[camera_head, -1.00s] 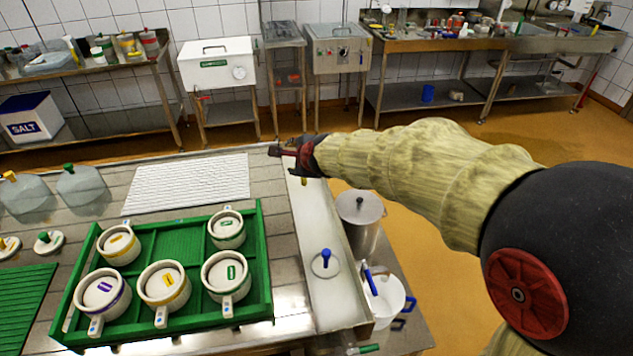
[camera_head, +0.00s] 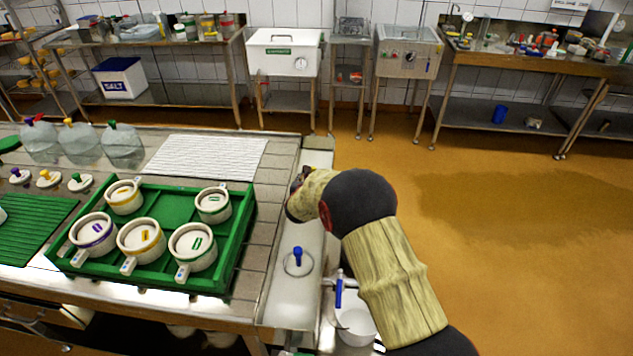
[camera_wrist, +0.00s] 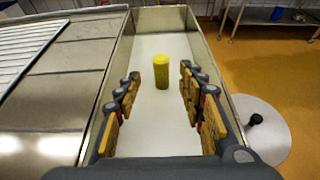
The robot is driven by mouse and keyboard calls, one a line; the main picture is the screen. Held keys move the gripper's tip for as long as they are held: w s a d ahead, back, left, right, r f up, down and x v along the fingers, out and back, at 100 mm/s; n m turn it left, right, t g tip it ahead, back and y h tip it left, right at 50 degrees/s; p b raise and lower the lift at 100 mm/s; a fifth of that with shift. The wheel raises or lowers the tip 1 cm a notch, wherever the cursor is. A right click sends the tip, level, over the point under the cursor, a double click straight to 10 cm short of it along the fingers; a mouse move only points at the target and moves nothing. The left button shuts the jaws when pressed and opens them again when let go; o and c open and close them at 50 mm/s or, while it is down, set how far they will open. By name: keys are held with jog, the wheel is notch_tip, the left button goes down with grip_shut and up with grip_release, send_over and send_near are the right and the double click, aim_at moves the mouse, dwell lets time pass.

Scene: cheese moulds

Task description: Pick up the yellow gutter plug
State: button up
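The yellow gutter plug (camera_wrist: 162,72) stands upright in the white gutter (camera_wrist: 149,135) in the wrist view, a plain yellow cylinder. My gripper (camera_wrist: 159,88) is open and empty above the gutter, with one finger to each side of the picture and the plug showing between them, farther off. I cannot tell from this view how far the plug is from the fingertips. In the head view my arm hides the plug and most of my gripper (camera_head: 297,183), which is over the far part of the gutter.
A blue-handled disc (camera_head: 298,262) lies in the near part of the gutter. A lidded metal pot (camera_wrist: 262,128) stands right of the gutter. A green tray (camera_head: 233,240) with several moulds and a white ribbed mat (camera_head: 205,157) are on the table to the left.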

jog(key=b+x, duration=0.1)
jog(key=x, duration=0.4)
jog(key=shift+w+d+f+b, duration=0.15)
jog(key=shift+f+b, duration=0.2)
jog(key=shift+f, duration=0.15)
jog(key=shift+w+f, duration=0.15)
jog(key=shift+w, duration=0.45)
jog(key=c, duration=0.3)
grip_shut()
